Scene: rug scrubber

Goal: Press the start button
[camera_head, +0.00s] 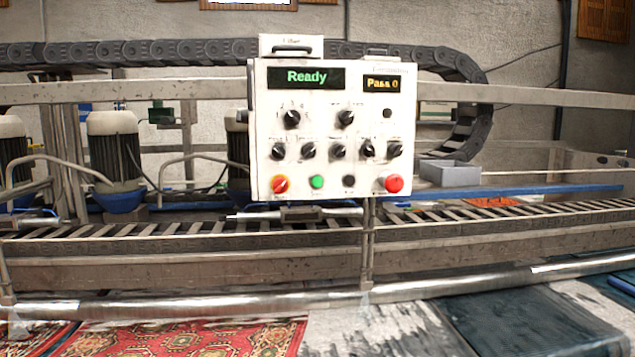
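A white control panel (330,130) stands upright in the middle of the head view, in front of the machine. Its left display (307,77) reads "Ready" in green and its right display (382,84) reads "Pass 0" in orange. The small labels are too blurred to read. Several black knobs (291,119) sit above this row. Neither of my grippers is in view.
A slatted rail (500,216) and a metal roller (250,303) run across in front. A black cable chain (200,48) loops behind the panel. Motors (113,150) stand at left, a grey box (450,173) at right. A red patterned rug (200,338) lies below.

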